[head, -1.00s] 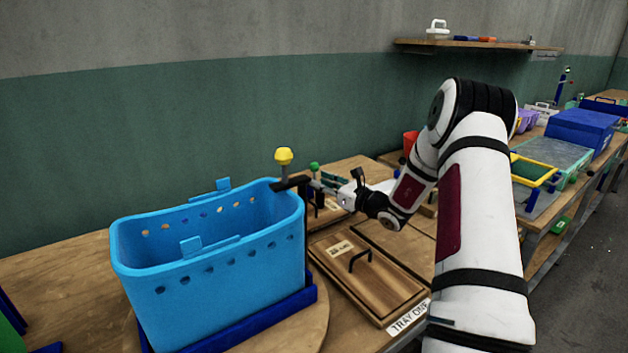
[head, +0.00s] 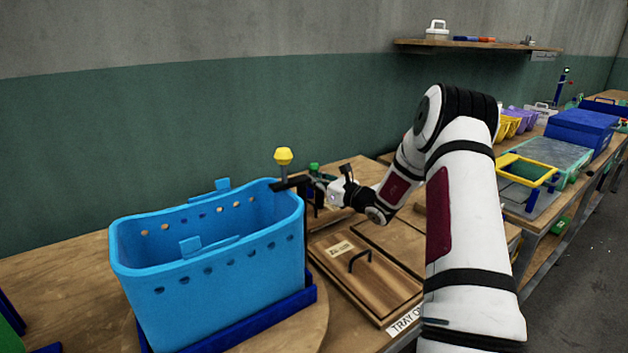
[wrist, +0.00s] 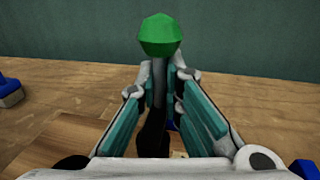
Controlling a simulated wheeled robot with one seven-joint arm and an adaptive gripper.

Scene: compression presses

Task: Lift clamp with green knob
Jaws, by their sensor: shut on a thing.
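The green knob (head: 314,168) stands at the top of the clamp, just behind the blue basket's right end. In the wrist view the green knob (wrist: 163,34) is large and rises just beyond my fingertips. A dark clamp stem (wrist: 159,88) runs down from it between the teal finger pads. My gripper (head: 321,184) reaches in from the right below the knob and is shut on the clamp's stem. It also shows in the wrist view (wrist: 164,80), with its fingers on either side of the stem. The clamp's lower part is mostly hidden.
The blue basket (head: 205,280) stands close on the left. A yellow knob (head: 284,156) on a dark arm (head: 290,184) rises at its right rim, near my gripper. A wooden lid with a black handle (head: 360,256) lies in front. The green wall (head: 150,130) is behind.

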